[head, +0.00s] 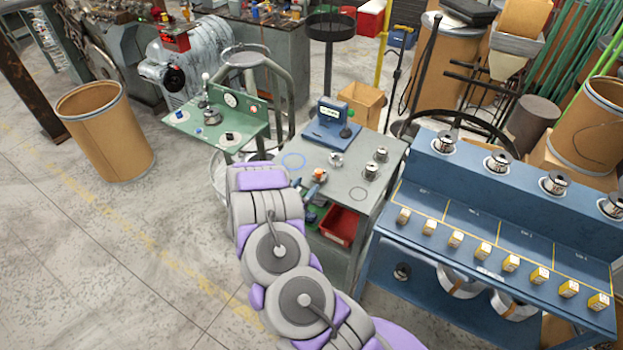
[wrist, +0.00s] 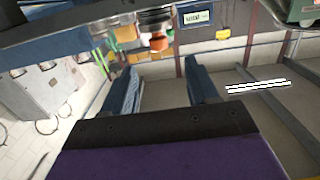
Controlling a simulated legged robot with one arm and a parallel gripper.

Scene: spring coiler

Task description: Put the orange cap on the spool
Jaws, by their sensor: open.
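The orange cap (head: 319,174) is at the left front part of the grey table in the head view, beside a small grey piece. In the wrist view an orange round part (wrist: 159,42), likely the cap, shows just beyond the fingertips, with a dark ribbed round thing above it. Silver spools (head: 371,171) stand on the table's right side; I cannot tell which one is meant for the cap. My gripper (wrist: 163,65) is open, its two blue fingers apart with nothing between them. In the head view my arm hides most of it, near the table's left edge.
A blue device with a display (head: 331,112) stands at the table's back. A red bin (head: 340,226) sits below the tabletop. A green table (head: 217,126) is to the left, a blue bench (head: 480,225) with spools and small yellow boxes to the right.

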